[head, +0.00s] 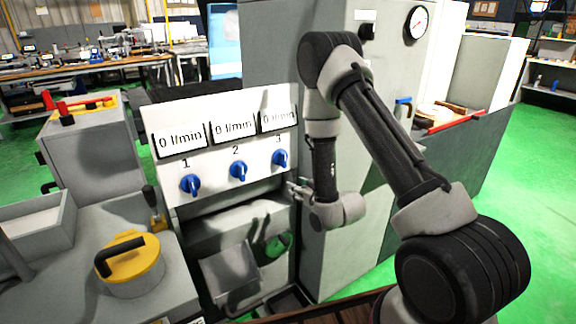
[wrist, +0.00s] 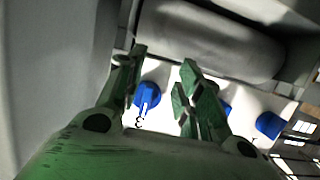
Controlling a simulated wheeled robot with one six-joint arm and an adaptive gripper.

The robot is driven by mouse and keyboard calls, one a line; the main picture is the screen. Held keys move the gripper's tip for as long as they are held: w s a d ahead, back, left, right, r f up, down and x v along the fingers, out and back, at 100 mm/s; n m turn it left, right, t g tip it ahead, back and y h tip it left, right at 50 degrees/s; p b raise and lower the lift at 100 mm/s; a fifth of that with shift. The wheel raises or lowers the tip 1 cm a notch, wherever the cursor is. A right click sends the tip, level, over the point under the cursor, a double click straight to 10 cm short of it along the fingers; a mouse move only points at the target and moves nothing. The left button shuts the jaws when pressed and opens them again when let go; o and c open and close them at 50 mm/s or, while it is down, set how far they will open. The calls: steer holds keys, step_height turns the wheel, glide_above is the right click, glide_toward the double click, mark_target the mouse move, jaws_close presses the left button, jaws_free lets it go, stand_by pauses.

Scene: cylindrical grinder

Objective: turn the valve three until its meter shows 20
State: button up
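Valve three (head: 280,158) is a blue knob on the white panel, under the number 3 and its meter (head: 278,120). That meter is in shadow and appears to read 0 l/min. In the head view my gripper (head: 293,188) is just below and to the right of valve three. In the wrist view my gripper (wrist: 164,62) is open, with green fingers spread apart. Valve three (wrist: 148,95) shows in the gap between the fingers, nearer the left one. Contact with it cannot be told.
Valve one (head: 190,185) and valve two (head: 238,171) are left of valve three, under meters reading 0 l/min. A grey machine cabinet (head: 345,225) stands close to the right of the panel. A yellow lid with a black handle (head: 135,270) is at front left.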

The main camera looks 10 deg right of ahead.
mark_target(285, 160)
step_height(285, 160, up, 6)
steer(key=w+r+t+y, duration=0.1)
steer(key=t, duration=0.2)
steer(key=x, duration=0.7)
steer(key=shift+w+a+f, duration=0.1)
steer(key=shift+w+a, duration=0.1)
steer(key=shift+w, duration=0.2)
jaws_close()
